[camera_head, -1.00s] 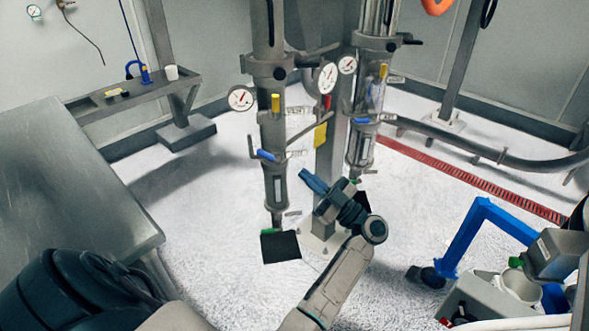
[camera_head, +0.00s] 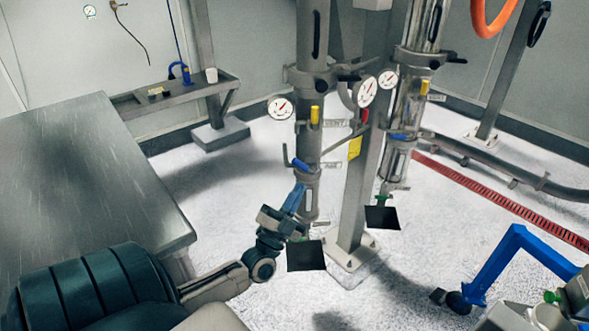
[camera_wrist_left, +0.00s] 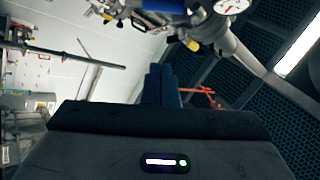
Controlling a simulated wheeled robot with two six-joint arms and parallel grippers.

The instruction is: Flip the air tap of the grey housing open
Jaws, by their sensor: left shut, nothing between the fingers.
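The grey housing (camera_head: 309,95) is the opaque column left of the clear one. Its air tap has a blue handle (camera_head: 301,165) low on the front, beside a small label (camera_head: 331,165). A yellow handle (camera_head: 315,115) sits higher on the same column. My left gripper (camera_head: 297,189) is shut and empty, its blue fingers pointing up just below the blue handle. I cannot tell whether they touch it. In the left wrist view the shut fingers (camera_wrist_left: 161,84) point up toward metal fittings, with the tap not clearly shown. My right gripper is out of view.
The clear-walled column (camera_head: 404,95) stands to the right, with its own blue handle (camera_head: 398,137). Gauges (camera_head: 280,108) stick out near the grey housing. A steel table (camera_head: 90,175) is at left. A blue frame (camera_head: 510,240) stands at lower right.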

